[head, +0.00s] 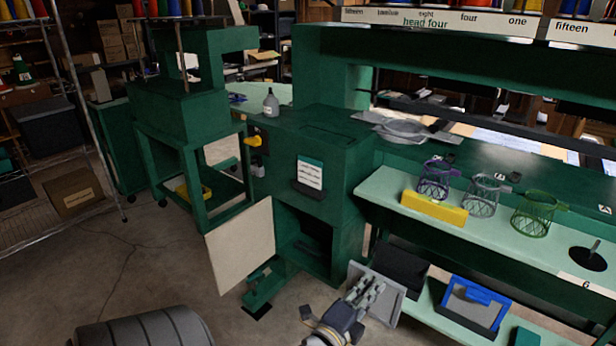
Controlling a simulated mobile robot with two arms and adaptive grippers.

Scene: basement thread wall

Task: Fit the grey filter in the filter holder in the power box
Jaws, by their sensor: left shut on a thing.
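My left gripper (372,288) is low at the bottom centre, shut on the grey filter (391,301), a flat panel with a pale frame. The filter is tilted, and the fingers cover part of it. It is to the right of the power box (325,208), a green cabinet whose pale door (240,246) stands open. The box's lower compartment is open and dark inside. A green bracket-like part (266,284) sticks out low by the door; I cannot tell whether it is the filter holder. My right gripper is not in view.
The green bench (480,236) on the right carries wire baskets and a yellow block (434,208). On the lower shelf are a black tray (400,265) and a blue-framed panel (473,303). The open door bounds the box's left side. Floor at left is mostly clear.

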